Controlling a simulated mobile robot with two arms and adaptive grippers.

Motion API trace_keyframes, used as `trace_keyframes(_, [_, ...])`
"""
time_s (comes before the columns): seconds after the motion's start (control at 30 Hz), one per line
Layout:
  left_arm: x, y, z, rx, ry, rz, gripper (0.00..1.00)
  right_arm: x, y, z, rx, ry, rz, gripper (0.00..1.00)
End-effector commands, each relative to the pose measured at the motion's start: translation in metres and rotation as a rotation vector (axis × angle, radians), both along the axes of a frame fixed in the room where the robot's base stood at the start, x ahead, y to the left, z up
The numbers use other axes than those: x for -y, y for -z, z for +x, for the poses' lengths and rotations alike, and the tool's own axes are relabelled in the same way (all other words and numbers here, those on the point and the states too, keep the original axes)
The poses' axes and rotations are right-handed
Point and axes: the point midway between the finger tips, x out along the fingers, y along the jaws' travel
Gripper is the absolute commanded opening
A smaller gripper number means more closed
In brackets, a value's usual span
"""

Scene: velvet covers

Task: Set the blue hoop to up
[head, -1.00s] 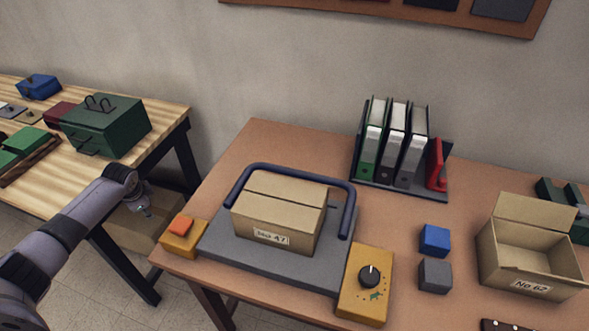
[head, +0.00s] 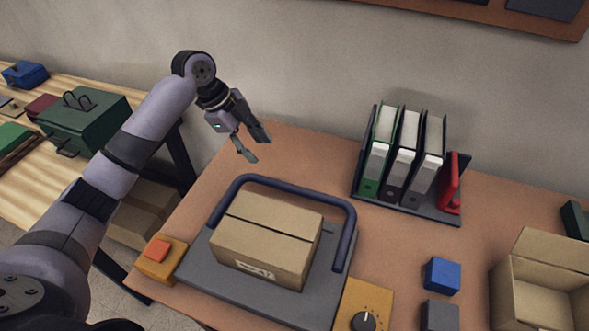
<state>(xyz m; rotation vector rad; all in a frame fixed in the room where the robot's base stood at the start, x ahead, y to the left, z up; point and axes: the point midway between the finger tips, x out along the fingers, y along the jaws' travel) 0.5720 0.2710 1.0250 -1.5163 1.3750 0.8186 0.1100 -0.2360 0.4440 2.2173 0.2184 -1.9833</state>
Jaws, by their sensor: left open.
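The blue hoop (head: 290,187) is a dark blue U-shaped bar on a grey base plate (head: 205,262). It arches around the back and both sides of a closed cardboard box (head: 268,238) that sits on the plate. My left gripper (head: 257,149) is open and empty, above the back left of the table, behind the hoop and apart from it. Its fingers point down and to the right. My right gripper is not in view.
An orange block with a red button (head: 158,252) stands left of the plate. A yellow dial box (head: 365,305) is at its right. Binders (head: 403,150), a blue cube (head: 442,275), a grey cube (head: 440,316) and an open box (head: 540,305) stand farther right. The table's back left is clear.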

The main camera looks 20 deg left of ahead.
Motion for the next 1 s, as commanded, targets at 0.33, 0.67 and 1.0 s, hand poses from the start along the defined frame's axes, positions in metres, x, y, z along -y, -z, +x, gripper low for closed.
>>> trace_keyframes(0.33, [0.02,0.033,0.005,-0.005,0.01,-0.007,0.41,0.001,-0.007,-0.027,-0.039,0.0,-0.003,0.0])
trace_keyframes(0.67, [0.048,0.099,0.016,-0.005,0.008,-0.007,0.41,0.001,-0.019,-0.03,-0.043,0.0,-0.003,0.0])
trace_keyframes(1.0, [0.068,0.149,0.026,-0.001,0.006,-0.006,0.41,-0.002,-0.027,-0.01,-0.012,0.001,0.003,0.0])
